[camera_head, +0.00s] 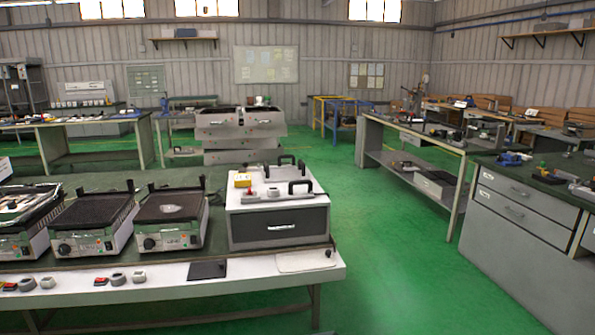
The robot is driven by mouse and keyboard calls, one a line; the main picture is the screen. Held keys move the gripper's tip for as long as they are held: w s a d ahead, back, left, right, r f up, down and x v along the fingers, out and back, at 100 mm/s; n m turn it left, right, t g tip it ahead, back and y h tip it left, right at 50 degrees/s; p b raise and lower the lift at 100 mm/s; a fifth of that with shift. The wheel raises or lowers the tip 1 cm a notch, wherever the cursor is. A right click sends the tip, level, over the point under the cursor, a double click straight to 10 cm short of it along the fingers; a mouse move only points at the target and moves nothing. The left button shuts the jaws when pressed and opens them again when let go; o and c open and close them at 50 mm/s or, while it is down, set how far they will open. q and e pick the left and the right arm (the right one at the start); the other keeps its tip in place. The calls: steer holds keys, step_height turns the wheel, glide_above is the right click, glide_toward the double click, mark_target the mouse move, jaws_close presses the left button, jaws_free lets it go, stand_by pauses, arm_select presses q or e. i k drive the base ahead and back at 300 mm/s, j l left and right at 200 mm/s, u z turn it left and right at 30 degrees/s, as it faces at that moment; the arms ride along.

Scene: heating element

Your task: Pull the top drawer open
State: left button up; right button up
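Several drawers are in view, and I cannot tell which one the task means. The grey workbench cabinet at the right has a top drawer (530,195) with a bar handle, and it looks shut. A larger drawer front (525,222) with a handle is below it. A white-topped box (277,204) on the near table has one dark drawer front (279,228) with a silver handle, also shut. A grey drawer cabinet (240,125) stands farther back, its upper drawers seeming to jut out. Neither of my grippers is in view.
The near table (170,287) carries several hot-plate units (170,220), knobs and a black pad (207,270). Another long bench (415,132) stands at right of centre. Green floor (400,240) is clear between the near table and the right cabinet.

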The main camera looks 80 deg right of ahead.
mark_target(566, 213)
steer(key=z, duration=4.1)
